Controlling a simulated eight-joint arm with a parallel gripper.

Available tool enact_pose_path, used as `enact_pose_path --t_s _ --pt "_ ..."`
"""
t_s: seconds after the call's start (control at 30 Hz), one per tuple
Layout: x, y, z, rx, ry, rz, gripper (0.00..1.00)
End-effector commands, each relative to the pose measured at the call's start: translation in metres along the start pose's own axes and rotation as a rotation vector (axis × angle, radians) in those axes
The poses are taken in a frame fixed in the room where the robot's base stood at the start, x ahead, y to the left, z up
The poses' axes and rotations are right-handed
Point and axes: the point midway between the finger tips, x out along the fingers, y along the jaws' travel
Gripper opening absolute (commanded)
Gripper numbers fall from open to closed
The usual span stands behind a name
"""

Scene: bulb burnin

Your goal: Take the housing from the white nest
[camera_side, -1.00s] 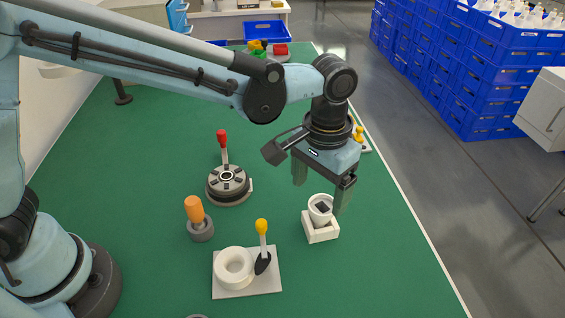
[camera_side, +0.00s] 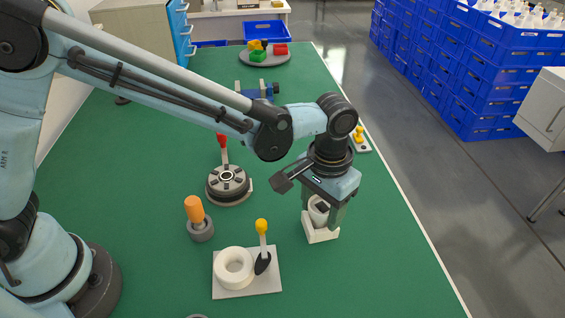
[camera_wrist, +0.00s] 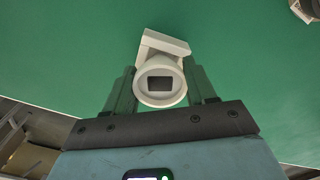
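The housing (camera_side: 319,212) is a white cup-like piece with a dark square opening on top. It sits tilted in the white nest (camera_side: 322,235), a small block on the green table. My gripper (camera_side: 321,207) points down over the nest, with one finger on each side of the housing. In the wrist view the housing (camera_wrist: 160,86) lies between the two fingertips (camera_wrist: 161,82), which appear to press against its sides. The white nest (camera_wrist: 166,42) shows behind it. The lower part of the housing is hidden in the nest.
A white plate (camera_side: 228,290) with a white ring and a yellow-knobbed lever stands to the left. An orange-handled tool (camera_side: 195,210) and a round dark fixture (camera_side: 228,187) with a red-tipped lever stand further left. Table right of the nest is clear.

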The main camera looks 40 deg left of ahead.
Motion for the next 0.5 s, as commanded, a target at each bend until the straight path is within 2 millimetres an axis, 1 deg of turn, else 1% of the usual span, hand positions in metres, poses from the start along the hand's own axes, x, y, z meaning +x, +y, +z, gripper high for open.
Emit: enact_pose_path --t_s 0.03,0.1,0.13,0.37,0.5 --pt "-0.0001 0.0 0.0 0.0 0.0 0.0 0.39" --pt "-0.0001 0.0 0.0 0.0 0.0 0.0 0.28" --pt "-0.0002 0.0 0.0 0.0 0.0 0.0 0.26" --pt "-0.0008 0.0 0.0 0.0 0.0 0.0 0.26" --pt "-0.0063 0.0 0.0 0.0 0.0 0.0 0.26"
